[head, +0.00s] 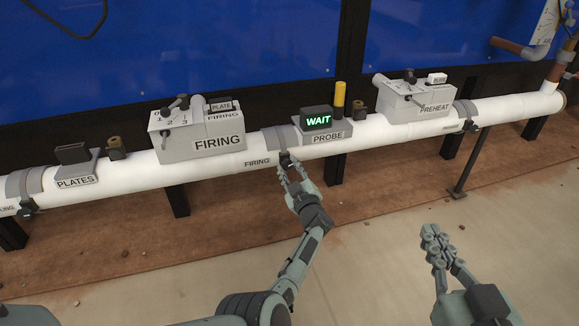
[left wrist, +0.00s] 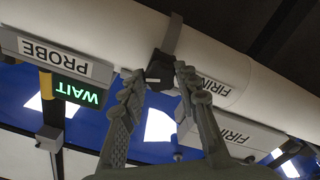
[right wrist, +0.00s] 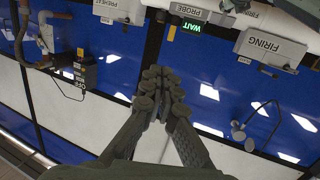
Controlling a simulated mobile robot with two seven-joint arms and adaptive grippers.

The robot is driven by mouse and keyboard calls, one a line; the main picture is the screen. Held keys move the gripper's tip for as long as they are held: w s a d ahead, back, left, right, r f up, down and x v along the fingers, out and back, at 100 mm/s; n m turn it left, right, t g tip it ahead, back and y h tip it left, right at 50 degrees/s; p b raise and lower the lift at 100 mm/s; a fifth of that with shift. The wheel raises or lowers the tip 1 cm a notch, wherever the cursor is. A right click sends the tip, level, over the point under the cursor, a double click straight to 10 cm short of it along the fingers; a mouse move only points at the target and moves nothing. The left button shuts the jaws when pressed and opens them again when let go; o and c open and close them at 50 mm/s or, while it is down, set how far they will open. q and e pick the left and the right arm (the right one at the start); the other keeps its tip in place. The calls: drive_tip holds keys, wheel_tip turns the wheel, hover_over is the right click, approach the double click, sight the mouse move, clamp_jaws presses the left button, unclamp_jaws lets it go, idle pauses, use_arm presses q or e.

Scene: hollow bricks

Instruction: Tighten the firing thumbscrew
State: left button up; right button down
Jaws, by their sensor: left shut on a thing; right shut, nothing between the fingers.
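The firing thumbscrew (head: 285,157) is a small dark knob under a grey clamp band (head: 288,137) on the white pipe, beside the pipe's FIRING label (head: 257,162). My left gripper (head: 291,170) reaches up to it from below. In the left wrist view the thumbscrew (left wrist: 160,72) shows as a black knob with a pale mark, between the fingertips of my left gripper (left wrist: 157,82), which is shut on it. My right gripper (head: 434,240) is shut and empty, in front of and below the pipe; its fingertips also meet in the right wrist view (right wrist: 162,92).
The PROBE unit (head: 318,122) with a lit WAIT display stands right of the clamp. The FIRING box (head: 205,133) is to the left, the PREHEAT box (head: 415,98) to the right. A support leg (head: 468,165) stands below the pipe. The floor in front is mostly clear.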

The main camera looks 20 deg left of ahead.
use_arm(q)
drive_tip(key=shift+r+m+p, duration=0.1)
drive_tip(key=shift+m+p, duration=0.2)
drive_tip(key=shift+m, duration=1.6)
use_arm(e)
drive_tip(key=shift+g+h, duration=0.5)
drive_tip(key=shift+g, duration=0.4)
drive_tip(key=shift+s+d+f, duration=0.1)
drive_tip(key=shift+d+f, duration=0.45)
drive_tip(key=shift+f, duration=0.35)
drive_tip(key=shift+s+d+f, duration=0.1)
drive_tip(key=shift+d+f, duration=0.4)
drive_tip(key=shift+f, duration=0.5)
use_arm(q)
drive_tip(key=o, duration=1.2)
drive_tip(key=shift+c, duration=0.2)
wheel_tip(320, 180, up, 10)
